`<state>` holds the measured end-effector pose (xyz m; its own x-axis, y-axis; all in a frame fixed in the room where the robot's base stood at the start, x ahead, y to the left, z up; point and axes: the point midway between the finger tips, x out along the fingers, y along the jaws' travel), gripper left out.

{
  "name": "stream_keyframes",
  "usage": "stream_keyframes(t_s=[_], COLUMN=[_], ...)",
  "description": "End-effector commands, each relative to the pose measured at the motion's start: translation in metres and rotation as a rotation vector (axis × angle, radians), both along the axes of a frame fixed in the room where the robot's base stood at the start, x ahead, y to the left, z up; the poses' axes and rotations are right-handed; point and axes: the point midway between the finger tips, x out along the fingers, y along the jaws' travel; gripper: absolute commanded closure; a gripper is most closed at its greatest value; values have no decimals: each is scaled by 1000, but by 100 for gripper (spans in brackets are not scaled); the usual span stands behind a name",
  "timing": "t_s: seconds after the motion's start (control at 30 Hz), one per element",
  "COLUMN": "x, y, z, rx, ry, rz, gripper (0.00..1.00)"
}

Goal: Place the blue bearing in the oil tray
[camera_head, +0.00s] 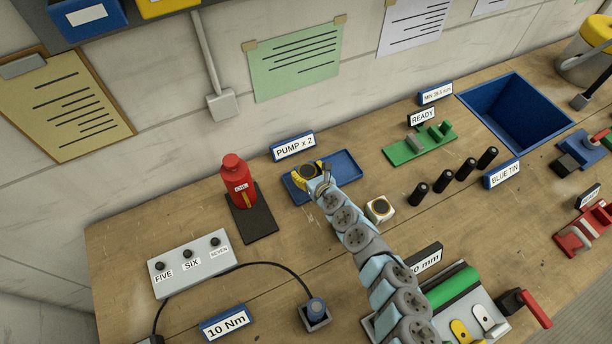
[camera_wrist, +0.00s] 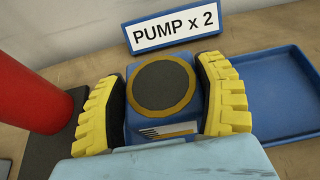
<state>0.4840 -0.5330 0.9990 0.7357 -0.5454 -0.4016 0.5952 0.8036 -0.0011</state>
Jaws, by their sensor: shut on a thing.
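The blue bearing (camera_wrist: 160,85) is a blue block with a dark round face in a gold ring, and it sits between the two yellow fingers of my gripper (camera_wrist: 165,100) in the wrist view. My gripper (camera_head: 308,178) is shut on it. In the wrist view the tray (camera_wrist: 270,90) shows to the right of the bearing. Whether the bearing touches the tray floor is hidden.
A red oil can (camera_head: 238,185) stands on a dark mat (camera_head: 255,222) close left of the tray. The "PUMP x 2" sign (camera_head: 294,146) stands behind it. A white block (camera_head: 380,209) lies right of my arm. Several black cylinders (camera_head: 443,181) stand further right.

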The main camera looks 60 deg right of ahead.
Motion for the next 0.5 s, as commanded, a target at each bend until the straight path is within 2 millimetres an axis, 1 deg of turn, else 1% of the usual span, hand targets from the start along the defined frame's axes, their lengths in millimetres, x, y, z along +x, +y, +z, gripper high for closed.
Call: stream_keyframes(t_s=[0.13,0.2,0.3,0.5], x=[6,3,4,6], y=[-3,-5,-4,-2], z=[-7,-18,-28,-37], rx=[1,2,3,2], ry=[-5,-3,-3,-2], rz=[-4,-7,-5,1], gripper=[67,67,67,67])
